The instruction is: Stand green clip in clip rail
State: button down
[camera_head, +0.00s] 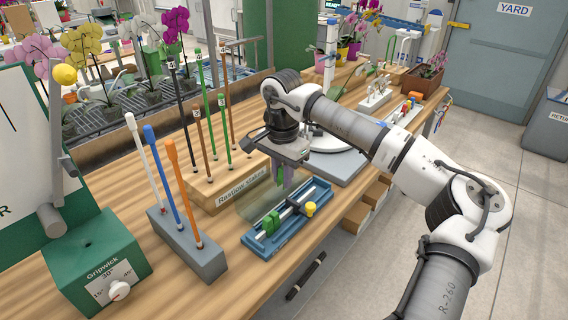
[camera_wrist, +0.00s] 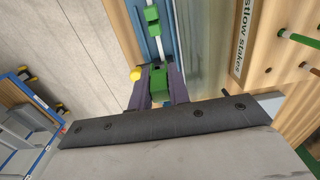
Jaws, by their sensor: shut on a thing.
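My gripper (camera_wrist: 158,92) is shut on a green clip (camera_wrist: 159,82), seen between its two dark fingers in the wrist view. In the head view the gripper (camera_head: 284,182) points down just above the far end of the clip rail (camera_head: 262,247), a blue tray with a pale bar along it. A yellow knob (camera_head: 310,209) is on the rail's right side. Whether the held clip touches the rail is hidden.
The wooden stake block (camera_head: 228,191), with several upright stakes, stands close left of the rail. A grey block (camera_head: 187,258) with three coloured sticks and the green Gripwick box (camera_head: 100,262) are farther left. The bench edge lies close right of the rail.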

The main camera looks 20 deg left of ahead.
jog(key=shift+s+f+b, duration=0.15)
jog(key=shift+f+b, duration=0.35)
jog(key=shift+f, duration=0.15)
jog(key=b, duration=0.3)
send_over(282, 215)
jog(key=shift+f, duration=2.5)
jog(key=shift+f+b, duration=0.35)
jog(key=shift+f, duration=0.2)
jog(key=shift+f+b, duration=0.6)
jog(key=shift+f, duration=0.15)
jog(key=shift+f+b, duration=0.95)
jog(key=shift+f, duration=0.05)
jog(key=shift+f+b, duration=0.3)
jog(key=shift+f, duration=0.05)
